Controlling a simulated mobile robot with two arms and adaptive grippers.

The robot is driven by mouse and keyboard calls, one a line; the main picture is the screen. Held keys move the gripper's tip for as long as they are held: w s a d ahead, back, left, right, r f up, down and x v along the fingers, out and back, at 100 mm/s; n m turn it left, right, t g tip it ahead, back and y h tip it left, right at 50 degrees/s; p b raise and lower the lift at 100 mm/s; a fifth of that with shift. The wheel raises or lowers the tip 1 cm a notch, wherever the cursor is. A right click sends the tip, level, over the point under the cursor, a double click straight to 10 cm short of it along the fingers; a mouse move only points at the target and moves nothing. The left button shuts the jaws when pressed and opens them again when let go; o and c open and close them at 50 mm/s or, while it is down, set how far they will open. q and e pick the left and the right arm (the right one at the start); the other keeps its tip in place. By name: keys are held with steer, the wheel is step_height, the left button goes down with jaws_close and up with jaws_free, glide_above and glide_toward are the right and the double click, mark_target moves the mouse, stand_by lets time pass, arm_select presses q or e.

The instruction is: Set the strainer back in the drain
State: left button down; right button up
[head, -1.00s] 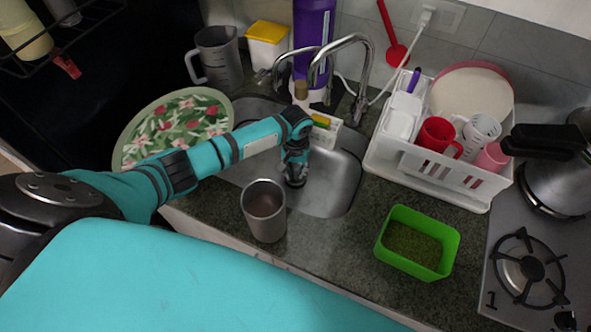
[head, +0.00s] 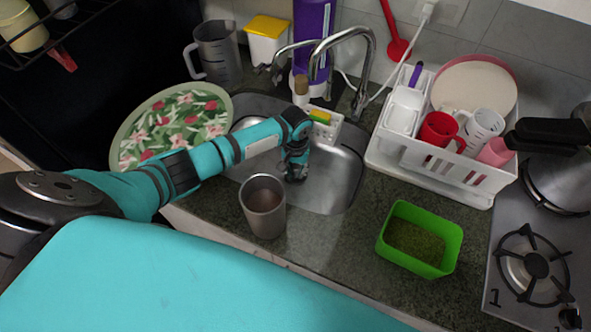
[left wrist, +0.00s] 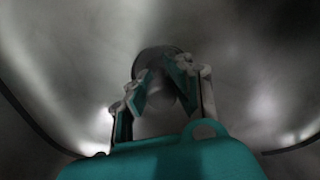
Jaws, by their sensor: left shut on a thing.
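The steel sink (head: 338,188) is in the middle of the head view, and my left arm reaches down into it. My left gripper (head: 295,178) points down at the sink floor and hides what is under it. In the left wrist view my left gripper (left wrist: 162,72) has its fingers on both sides of a small round grey metal piece, the strainer (left wrist: 162,92), and is shut on it. The strainer is at the round drain (left wrist: 150,54). The picture is dim, and I cannot tell whether the strainer is seated or just above the drain. My right gripper is not in view.
A metal cup (head: 263,212) stands at the sink's front edge, with a green box (head: 440,262) to its right. The faucet (head: 367,70) arches behind my gripper. A dish rack (head: 390,165) is right of the sink, and a patterned plate (head: 128,130) is on the left.

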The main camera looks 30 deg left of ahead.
mark_target(296, 168)
arm_select(q)
steer(key=c, duration=1.1)
jaws_free()
steer(key=shift+c, duration=0.2)
step_height(296, 168, up, 8)
steer(key=shift+f, duration=0.2)
